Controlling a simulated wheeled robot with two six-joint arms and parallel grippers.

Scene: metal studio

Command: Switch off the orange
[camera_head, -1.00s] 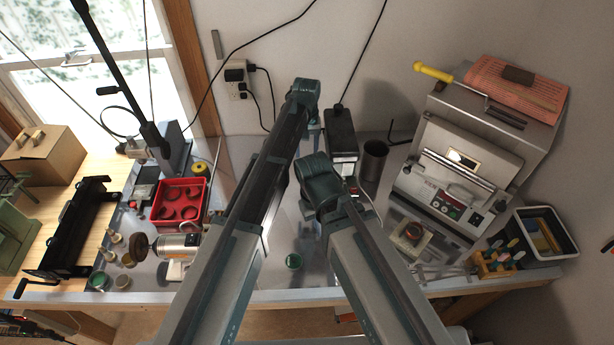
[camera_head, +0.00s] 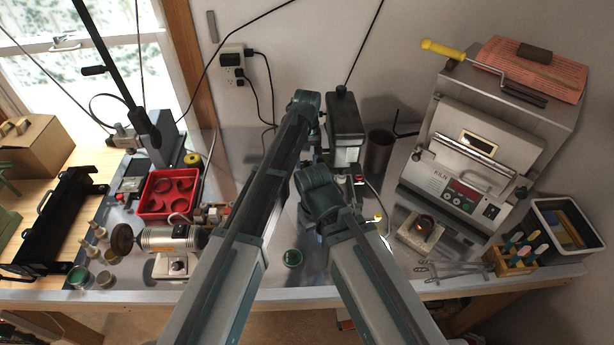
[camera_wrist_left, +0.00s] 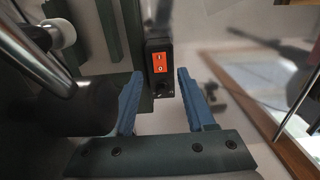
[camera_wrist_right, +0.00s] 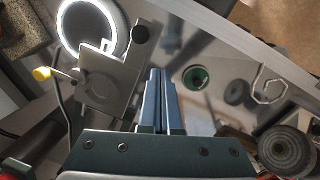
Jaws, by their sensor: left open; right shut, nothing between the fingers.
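An orange rocker switch (camera_wrist_left: 160,62) marked I and O sits on a narrow black housing (camera_wrist_left: 158,90) in the left wrist view. I cannot tell which side of the rocker is pressed. My left gripper (camera_wrist_left: 160,76) is open and empty, with its blue fingers on either side of the housing's lower part. I cannot tell whether they touch it. I cannot make out the orange switch in the head view, where my arms cover the middle of the bench. My right gripper (camera_wrist_right: 157,73) is shut and empty over the grey bench, near a round green dish (camera_wrist_right: 196,77).
A kiln (camera_head: 462,180) with a red display stands at the right. A red tray (camera_head: 152,203) and a motor (camera_head: 168,238) stand at the left. A lit ring lamp (camera_wrist_right: 122,32) is near my right gripper.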

